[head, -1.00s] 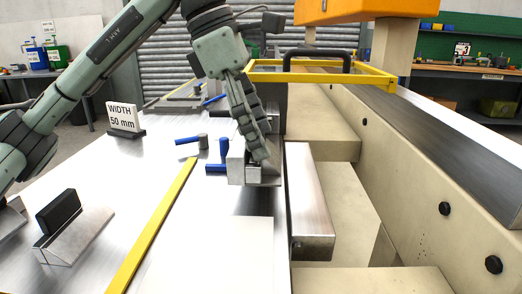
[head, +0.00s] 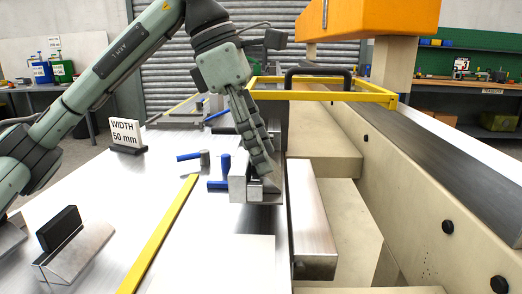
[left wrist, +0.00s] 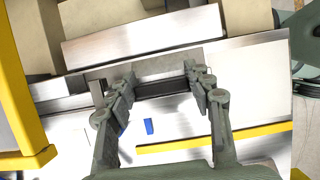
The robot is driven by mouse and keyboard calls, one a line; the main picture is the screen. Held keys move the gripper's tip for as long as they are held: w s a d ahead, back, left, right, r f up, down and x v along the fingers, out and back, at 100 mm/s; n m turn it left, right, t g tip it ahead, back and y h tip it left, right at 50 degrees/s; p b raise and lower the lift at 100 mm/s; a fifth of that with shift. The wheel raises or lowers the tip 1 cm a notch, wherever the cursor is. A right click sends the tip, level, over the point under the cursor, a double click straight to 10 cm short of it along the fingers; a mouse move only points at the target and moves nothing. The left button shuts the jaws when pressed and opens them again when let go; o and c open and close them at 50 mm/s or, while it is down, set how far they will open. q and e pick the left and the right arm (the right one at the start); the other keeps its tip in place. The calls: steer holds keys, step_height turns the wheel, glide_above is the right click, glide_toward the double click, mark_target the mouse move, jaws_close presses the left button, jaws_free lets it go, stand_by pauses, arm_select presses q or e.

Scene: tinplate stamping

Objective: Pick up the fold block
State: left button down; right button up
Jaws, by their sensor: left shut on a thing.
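The fold block shows in the left wrist view as a dark bar-like grip (left wrist: 162,88) between the two fingers of my left gripper (left wrist: 161,92). In the head view my left gripper (head: 268,178) points down over the bench beside the press, shut on the block's grip. The fingers hide most of the block there; a bright metal part (head: 268,197) shows below the fingertips. I cannot tell whether it touches the bench. A similar metal piece with a black grip (head: 60,230) stands at the front left. My right gripper is out of view.
A metal block with a blue handle (head: 238,185) stands just left of my fingers. A blue-handled tool (head: 190,157) and a "WIDTH 50 mm" sign (head: 126,133) are farther left. A yellow strip (head: 160,235) crosses the bench. A yellow guard frame (head: 350,96) is close right.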

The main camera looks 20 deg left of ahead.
arm_select(q)
step_height(320, 180, up, 4)
steer(key=s+a+r+p, duration=0.1)
steer(key=s+a+r, duration=0.3)
steer(key=a, duration=0.6)
steer(key=shift+p+v, duration=0.4)
steer(key=shift+v, duration=1)
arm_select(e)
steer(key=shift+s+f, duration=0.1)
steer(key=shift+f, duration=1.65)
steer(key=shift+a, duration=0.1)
